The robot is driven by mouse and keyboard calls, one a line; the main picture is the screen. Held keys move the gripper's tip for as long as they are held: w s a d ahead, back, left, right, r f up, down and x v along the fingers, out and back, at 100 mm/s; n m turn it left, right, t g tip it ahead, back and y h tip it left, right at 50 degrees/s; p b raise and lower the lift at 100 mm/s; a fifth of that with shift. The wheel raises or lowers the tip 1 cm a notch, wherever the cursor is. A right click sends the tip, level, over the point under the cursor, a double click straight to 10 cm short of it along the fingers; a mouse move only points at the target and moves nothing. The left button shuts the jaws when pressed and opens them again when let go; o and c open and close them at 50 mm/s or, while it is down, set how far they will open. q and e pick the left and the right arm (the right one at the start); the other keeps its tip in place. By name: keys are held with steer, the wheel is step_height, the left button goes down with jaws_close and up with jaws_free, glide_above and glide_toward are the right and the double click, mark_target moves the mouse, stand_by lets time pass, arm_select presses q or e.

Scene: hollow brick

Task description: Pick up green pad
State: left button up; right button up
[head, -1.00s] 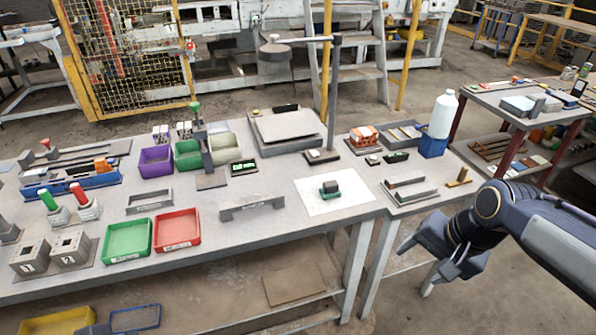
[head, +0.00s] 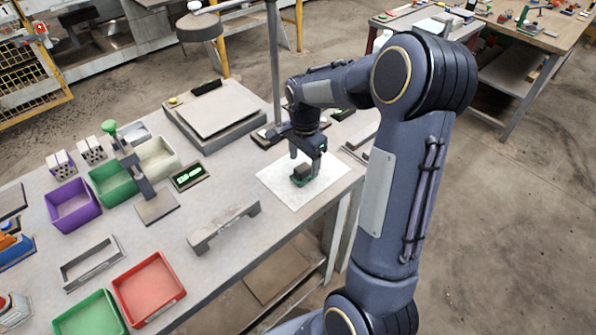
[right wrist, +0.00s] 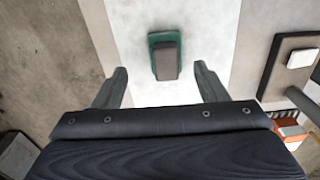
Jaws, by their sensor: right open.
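The green pad (head: 297,182) lies on a white sheet (head: 330,182) near the table's front edge. A dark grey-brown block (head: 303,170) sits on top of it. In the right wrist view the pad (right wrist: 165,36) shows as a green rim around the block (right wrist: 167,62). My right gripper (head: 306,163) is open and points down over the pad. In the right wrist view its two fingers (right wrist: 161,72) are spread, one to either side and a little short of the pad and block, touching neither. My left gripper is not in view.
A grey bridge-shaped bracket (head: 224,227) stands left of the sheet. Red (head: 149,289), green and purple bins stand farther left. A grey platform (head: 216,112) and a tall post stand behind. The sheet around the pad is mostly bare.

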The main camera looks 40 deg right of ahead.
mark_target(302, 167)
steer(key=f, duration=0.4)
steer(key=shift+w+d+p, duration=0.1)
steer(key=shift+w+p, duration=0.25)
steer(key=shift+w, duration=0.05)
steer(key=shift+f, duration=0.5)
steer(key=c, duration=1.1)
steer(key=shift+o, duration=0.2)
steer(key=shift+r, duration=0.1)
steer(key=shift+r, duration=0.55)
steer(key=r, duration=0.2)
steer(key=shift+s+r, duration=0.2)
steer(key=shift+r, duration=0.1)
steer(key=s+a+r+b, duration=0.2)
steer(key=s+r, duration=0.7)
steer(key=s, duration=0.4)
steer(key=shift+s+a, duration=0.2)
steer(key=shift+a, duration=0.15)
